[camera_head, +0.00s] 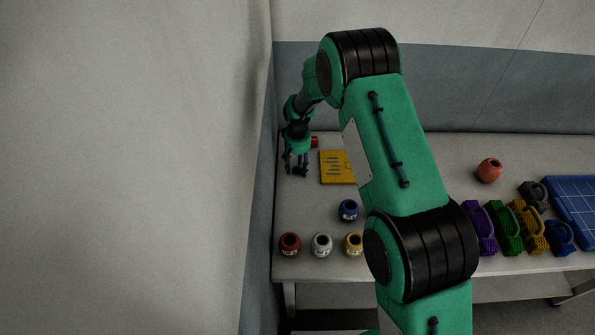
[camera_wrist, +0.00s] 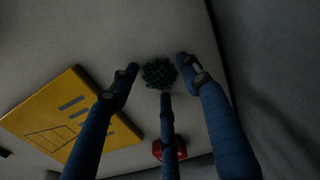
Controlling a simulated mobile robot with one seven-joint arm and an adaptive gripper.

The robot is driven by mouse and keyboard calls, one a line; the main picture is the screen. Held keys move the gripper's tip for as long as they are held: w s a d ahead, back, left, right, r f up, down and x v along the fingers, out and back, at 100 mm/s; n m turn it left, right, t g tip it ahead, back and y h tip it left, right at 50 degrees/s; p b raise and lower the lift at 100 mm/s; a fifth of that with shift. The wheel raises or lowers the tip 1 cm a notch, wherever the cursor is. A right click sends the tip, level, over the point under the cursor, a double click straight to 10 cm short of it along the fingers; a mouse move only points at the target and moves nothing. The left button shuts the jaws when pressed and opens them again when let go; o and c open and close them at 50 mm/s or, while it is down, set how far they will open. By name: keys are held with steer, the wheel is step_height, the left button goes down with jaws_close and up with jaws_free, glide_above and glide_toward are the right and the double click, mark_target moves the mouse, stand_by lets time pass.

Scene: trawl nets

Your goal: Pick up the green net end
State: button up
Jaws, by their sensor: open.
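The green net end (camera_wrist: 159,73) is a small dark green, bumpy, mesh-like bundle on the pale tabletop. In the wrist view it shows between the tips of my gripper (camera_wrist: 160,72), whose blue fingers are spread and apart from it. I cannot tell the exact height of the fingertips above the table. In the head view my gripper (camera_head: 296,171) points down over the far left part of the table, and I cannot make out the net end there.
A yellow board (camera_head: 336,167) lies right of my gripper. A red object (camera_head: 314,141) is close behind it. Jars, including a blue one (camera_head: 348,210), stand nearer the front. Coloured bundles and a blue tray (camera_head: 575,200) are at the right. A wall (camera_head: 262,190) borders the table's left side.

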mark_target(298, 170)
steer(key=c, duration=0.8)
steer(key=shift+r, duration=0.55)
steer(key=r, duration=0.1)
steer(key=r+p, duration=0.1)
steer(key=shift+s+r, duration=0.25)
steer(key=shift+r, duration=0.05)
steer(key=s+d, duration=0.1)
steer(key=s, duration=0.4)
steer(key=s+d+r+p, duration=0.1)
steer(key=s, duration=0.4)
steer(key=s+d, duration=0.2)
steer(key=s, duration=0.3)
steer(key=shift+r+p, duration=0.15)
steer(key=shift+p, duration=0.15)
